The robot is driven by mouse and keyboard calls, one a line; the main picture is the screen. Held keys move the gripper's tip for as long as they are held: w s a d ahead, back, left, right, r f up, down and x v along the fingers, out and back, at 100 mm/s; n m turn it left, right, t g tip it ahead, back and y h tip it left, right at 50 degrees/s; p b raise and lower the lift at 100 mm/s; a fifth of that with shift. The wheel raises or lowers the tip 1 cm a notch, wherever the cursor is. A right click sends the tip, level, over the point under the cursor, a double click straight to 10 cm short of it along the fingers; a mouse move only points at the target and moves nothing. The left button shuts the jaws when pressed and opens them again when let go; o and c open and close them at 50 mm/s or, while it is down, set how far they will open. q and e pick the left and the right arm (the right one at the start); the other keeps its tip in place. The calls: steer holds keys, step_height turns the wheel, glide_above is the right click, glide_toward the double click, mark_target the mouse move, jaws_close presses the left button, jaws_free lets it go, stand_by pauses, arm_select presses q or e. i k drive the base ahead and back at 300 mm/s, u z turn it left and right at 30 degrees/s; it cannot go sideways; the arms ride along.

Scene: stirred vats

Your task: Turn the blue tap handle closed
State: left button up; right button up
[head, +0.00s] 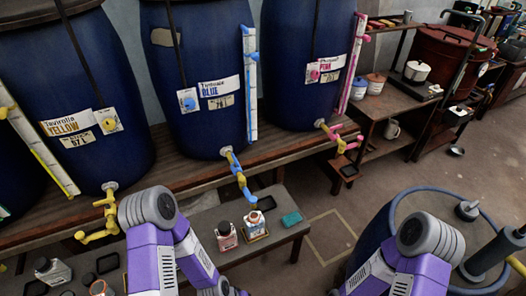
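The blue tap (239,179) sticks out from the bottom front of the middle vat (200,100), labelled BLUE. My two purple arms show at the bottom, one left of centre and one at the right. Both grippers are out of the picture, and no gripper touches the blue tap.
A yellow tap (107,208) is on the left vat and a pink-and-yellow tap (338,138) on the right vat. Small bottles (227,237) and a teal block (291,218) stand on the low bench (210,219) below. A blue drum (375,232) stands at lower right.

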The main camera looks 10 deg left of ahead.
mark_target(236, 163)
steer(key=u, duration=0.15)
steer(key=i, duration=0.65)
steer(key=u, duration=0.6)
